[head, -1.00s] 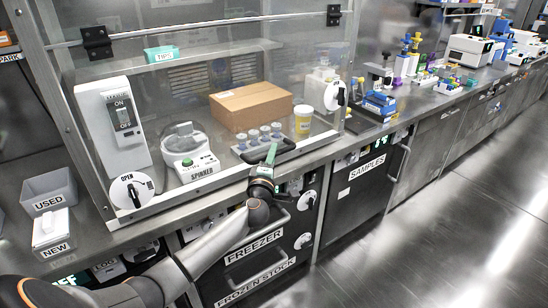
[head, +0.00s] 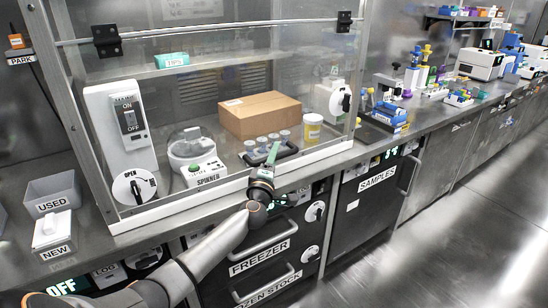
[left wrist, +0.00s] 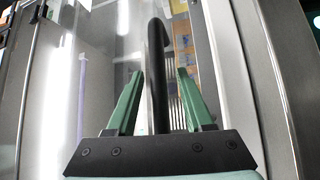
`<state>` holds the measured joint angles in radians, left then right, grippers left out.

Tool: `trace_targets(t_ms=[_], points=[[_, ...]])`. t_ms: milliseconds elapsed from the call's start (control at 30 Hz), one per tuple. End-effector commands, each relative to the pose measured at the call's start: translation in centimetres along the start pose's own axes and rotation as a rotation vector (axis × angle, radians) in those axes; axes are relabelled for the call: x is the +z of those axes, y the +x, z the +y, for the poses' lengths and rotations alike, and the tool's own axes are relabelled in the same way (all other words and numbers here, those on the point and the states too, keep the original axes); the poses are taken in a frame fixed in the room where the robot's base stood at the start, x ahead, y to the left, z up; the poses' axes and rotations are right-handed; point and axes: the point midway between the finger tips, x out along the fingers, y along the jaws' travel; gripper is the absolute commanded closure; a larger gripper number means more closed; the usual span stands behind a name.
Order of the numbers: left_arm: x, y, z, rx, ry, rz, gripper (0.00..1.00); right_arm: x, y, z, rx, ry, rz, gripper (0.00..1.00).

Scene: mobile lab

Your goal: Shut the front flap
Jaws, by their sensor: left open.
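The front flap (head: 225,110) is a clear panel hung from black hinges at the front of the steel cabinet. It hangs down across the front; I cannot tell whether a gap remains at its lower edge. A black bar handle (left wrist: 158,75) shows in the left wrist view. My left gripper (head: 271,153) is at the flap's lower front edge, above the freezer drawers. In the left wrist view its green fingers (left wrist: 160,90) are open, one on each side of the handle; contact cannot be told. My right gripper is not in view.
Behind the flap are a spinner (head: 196,160), a cardboard box (head: 260,115), a tube rack and a yellow-labelled jar (head: 312,127). Left are the USED bin (head: 53,192) and NEW box (head: 53,232). Freezer drawers (head: 262,250) lie below. The floor at right is clear.

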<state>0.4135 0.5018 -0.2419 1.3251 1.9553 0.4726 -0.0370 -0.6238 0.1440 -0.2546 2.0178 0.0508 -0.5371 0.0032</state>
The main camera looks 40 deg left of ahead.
Motion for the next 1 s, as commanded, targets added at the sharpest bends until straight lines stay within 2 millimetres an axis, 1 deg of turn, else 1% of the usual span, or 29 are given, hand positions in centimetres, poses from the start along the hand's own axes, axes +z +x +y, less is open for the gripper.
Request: trace_targets(t_ms=[200,367,467,600,800,900,1000], points=[[0.1,-0.2,-0.1,-0.001,0.000,-0.002,0.48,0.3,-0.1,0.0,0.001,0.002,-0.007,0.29],[0.1,-1.4,0.0,-0.003,0.000,-0.003,0.48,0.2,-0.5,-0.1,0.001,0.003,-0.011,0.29],[0.1,-2.9,0.1,-0.004,-0.001,-0.004,0.48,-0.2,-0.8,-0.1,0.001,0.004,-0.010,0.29],[0.1,-5.6,0.1,-0.004,-0.001,-0.004,0.48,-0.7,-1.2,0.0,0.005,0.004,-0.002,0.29],[0.1,-9.3,0.0,-0.004,-0.001,-0.003,0.48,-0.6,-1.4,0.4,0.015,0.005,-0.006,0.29],[0.0,-10.7,0.0,-0.003,-0.002,-0.001,0.48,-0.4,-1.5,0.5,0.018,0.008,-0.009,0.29],[0.0,-11.7,-0.1,-0.002,-0.001,-0.001,0.48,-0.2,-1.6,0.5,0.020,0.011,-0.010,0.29]])
